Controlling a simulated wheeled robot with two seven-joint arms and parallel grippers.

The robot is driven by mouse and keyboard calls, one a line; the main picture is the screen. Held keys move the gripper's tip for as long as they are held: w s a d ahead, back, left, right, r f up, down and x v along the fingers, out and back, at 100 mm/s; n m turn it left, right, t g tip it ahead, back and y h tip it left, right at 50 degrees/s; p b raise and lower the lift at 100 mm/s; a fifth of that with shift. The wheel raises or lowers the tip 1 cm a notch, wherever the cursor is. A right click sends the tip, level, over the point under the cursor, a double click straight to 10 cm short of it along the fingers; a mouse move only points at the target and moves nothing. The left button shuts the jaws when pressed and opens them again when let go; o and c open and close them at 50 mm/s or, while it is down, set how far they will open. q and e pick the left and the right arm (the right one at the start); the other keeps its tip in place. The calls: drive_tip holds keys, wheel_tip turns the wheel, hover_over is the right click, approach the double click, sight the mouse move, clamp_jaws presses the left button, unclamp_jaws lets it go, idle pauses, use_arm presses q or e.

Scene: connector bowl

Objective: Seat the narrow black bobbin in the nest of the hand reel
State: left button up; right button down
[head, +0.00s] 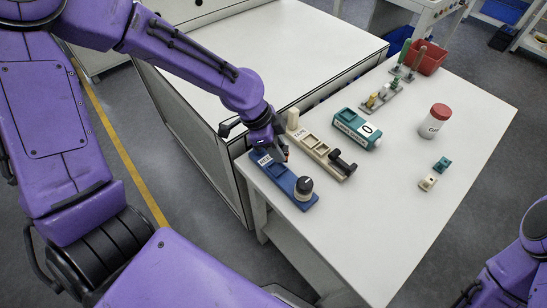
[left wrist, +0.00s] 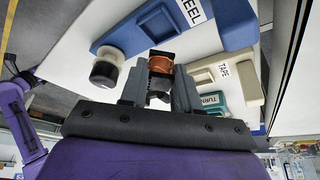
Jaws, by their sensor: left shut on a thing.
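The blue hand reel (head: 273,174) lies along the near left edge of the white table, with its REEL label and a black and white knob (head: 304,187) at its near end. In the left wrist view, the reel (left wrist: 125,38) shows its open recesses. My left gripper (head: 279,152) is over the label end of the reel. In the left wrist view, the fingers (left wrist: 158,92) are shut on a narrow black bobbin (left wrist: 160,66) with a copper-brown winding. The bobbin appears apart from the recesses. My right gripper is out of view.
A beige TAPE holder (head: 318,149) with a black part at its end stands beside the reel. Beyond are a teal box (head: 355,128), small racks, a red bin (head: 428,58) and a red-lidded jar (head: 435,121). The table's front right is clear.

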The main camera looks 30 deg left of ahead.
use_arm(q)
drive_tip(key=f, duration=0.1)
drive_tip(key=s+f, duration=0.1)
drive_tip(key=f, duration=0.1)
drive_tip(key=shift+s+a+f, duration=0.2)
drive_tip(key=shift+a+f, duration=0.1)
drive_tip(key=shift+f, duration=0.45)
clamp_jaws()
drive_tip(key=o, duration=0.9)
unclamp_jaws()
drive_tip(key=shift+o, duration=0.6)
drive_tip(key=shift+w, duration=0.15)
drive_tip(key=p+v, duration=0.4)
drive_tip(key=v, duration=0.8)
drive_tip(key=shift+p, duration=0.4)
